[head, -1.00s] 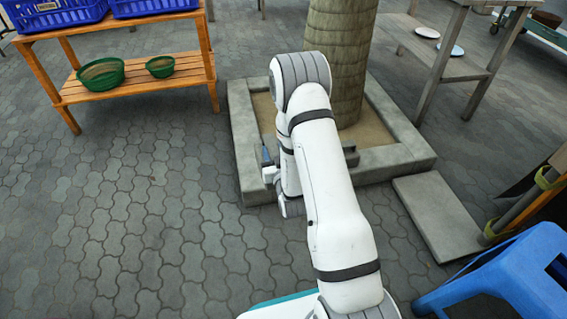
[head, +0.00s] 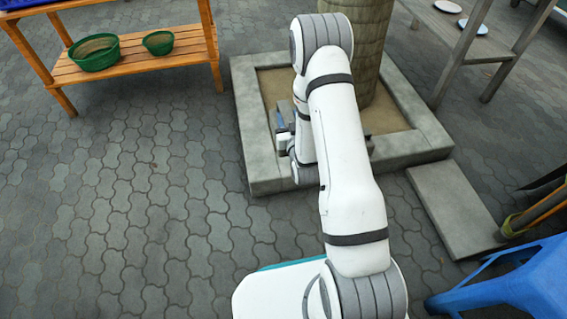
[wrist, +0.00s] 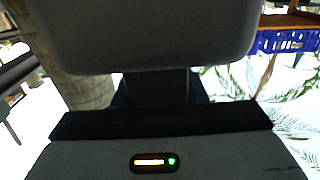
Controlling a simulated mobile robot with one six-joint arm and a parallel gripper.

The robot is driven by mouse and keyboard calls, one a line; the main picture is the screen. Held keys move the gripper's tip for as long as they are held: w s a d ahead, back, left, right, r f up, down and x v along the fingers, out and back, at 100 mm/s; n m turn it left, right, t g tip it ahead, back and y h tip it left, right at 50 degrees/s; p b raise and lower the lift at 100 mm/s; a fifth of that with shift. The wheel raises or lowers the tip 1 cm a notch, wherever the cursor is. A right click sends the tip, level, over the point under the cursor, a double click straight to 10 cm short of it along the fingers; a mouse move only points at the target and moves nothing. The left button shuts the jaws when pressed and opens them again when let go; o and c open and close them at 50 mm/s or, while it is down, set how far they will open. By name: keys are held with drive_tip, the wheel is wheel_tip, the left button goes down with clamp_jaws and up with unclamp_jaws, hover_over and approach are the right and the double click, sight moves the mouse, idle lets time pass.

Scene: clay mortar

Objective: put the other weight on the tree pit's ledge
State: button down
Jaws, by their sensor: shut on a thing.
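The tree pit (head: 413,148) is a square of grey concrete ledge around a palm trunk, with sandy soil inside. My gripper (head: 286,132) is over the pit's near left part, mostly hidden behind my white arm. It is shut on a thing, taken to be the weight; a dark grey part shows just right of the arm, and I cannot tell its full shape. In the wrist view a large rounded dark grey mass fills the top, and a grey housing with a small light the bottom. I cannot tell whether anything touches the ledge.
A wooden rack (head: 140,62) with green bowls (head: 95,52) stands at upper left. A concrete slab (head: 452,208) lies right of the pit, near a blue stool (head: 510,280). A grey table (head: 480,45) with plates is at upper right. The paving left of the pit is clear.

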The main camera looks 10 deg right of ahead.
drive_tip(key=shift+w+d+r, duration=0.1)
drive_tip(key=shift+d+r, duration=0.05)
drive_tip(key=shift+d, duration=0.1)
drive_tip(key=shift+w+f, duration=0.2)
drive_tip(key=shift+f, duration=0.15)
drive_tip(key=w+f, duration=0.1)
drive_tip(key=f, duration=0.2)
drive_tip(key=w+f, duration=0.2)
drive_tip(key=f, duration=0.1)
drive_tip(key=w+f, duration=0.1)
drive_tip(key=f, duration=0.3)
drive_tip(key=shift+w+d, duration=0.3)
drive_tip(key=shift+d, duration=0.05)
wheel_tip(320, 180, down, 10)
drive_tip(key=b, duration=0.5)
drive_tip(key=shift+f, duration=0.15)
drive_tip(key=shift+w, duration=0.1)
drive_tip(key=c, duration=1.3)
unclamp_jaws()
drive_tip(key=shift+f, duration=0.35)
drive_tip(key=o, duration=0.4)
